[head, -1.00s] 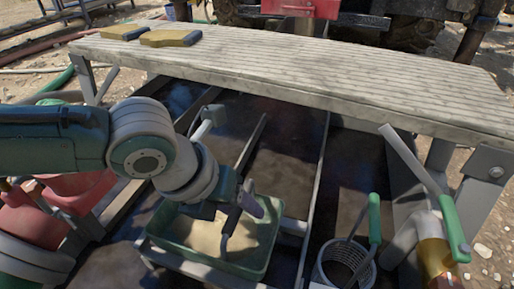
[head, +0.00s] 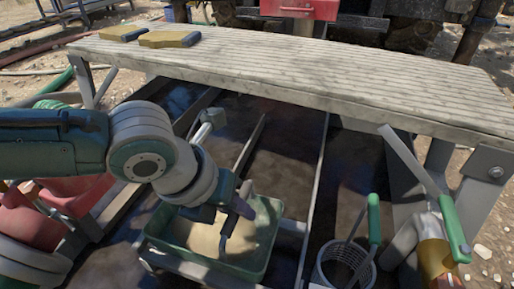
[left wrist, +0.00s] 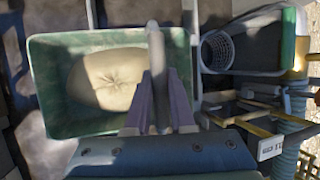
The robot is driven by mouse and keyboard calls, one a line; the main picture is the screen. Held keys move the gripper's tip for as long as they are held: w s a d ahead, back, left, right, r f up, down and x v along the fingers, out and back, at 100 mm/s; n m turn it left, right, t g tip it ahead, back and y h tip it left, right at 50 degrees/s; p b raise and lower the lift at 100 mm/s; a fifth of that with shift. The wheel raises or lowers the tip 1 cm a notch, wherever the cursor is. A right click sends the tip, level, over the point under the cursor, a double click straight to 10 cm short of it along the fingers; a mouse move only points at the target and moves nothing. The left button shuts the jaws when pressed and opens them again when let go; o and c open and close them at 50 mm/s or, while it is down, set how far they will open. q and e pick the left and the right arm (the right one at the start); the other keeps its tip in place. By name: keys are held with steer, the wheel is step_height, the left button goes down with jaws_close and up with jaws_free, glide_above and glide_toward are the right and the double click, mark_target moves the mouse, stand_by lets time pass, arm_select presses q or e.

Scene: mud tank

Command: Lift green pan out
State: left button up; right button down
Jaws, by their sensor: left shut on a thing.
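The green pan (head: 262,262) is a rectangular tray low in the frame of the mud tank, holding a pale tan lump (head: 212,238). In the left wrist view the pan (left wrist: 45,85) is at the left, with the rounded lump (left wrist: 105,78) inside. My left gripper (head: 236,212) is over the pan's inner area. Its purple fingers (left wrist: 160,105) are shut on a grey bar (left wrist: 156,60) that stands over the right part of the pan. I cannot tell where the bar joins the pan. My right gripper is not in view.
A ribbed plank bench (head: 300,75) spans the far side, with two yellow-and-black brushes (head: 168,39) on it. A white perforated basket (head: 340,265) and green-handled tools (head: 374,220) stand at the right. Metal rails (head: 322,170) run beside the pan over dark mud.

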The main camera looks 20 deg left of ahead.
arm_select(q)
jaws_close()
steer(key=shift+a, duration=0.1)
stand_by(0.7)
steer(key=shift+r+p, duration=0.4)
steer(key=shift+r, duration=0.15)
step_height(320, 180, up, 20)
steer(key=p, duration=0.9)
steer(key=shift+f, duration=0.15)
steer(key=shift+p, duration=0.3)
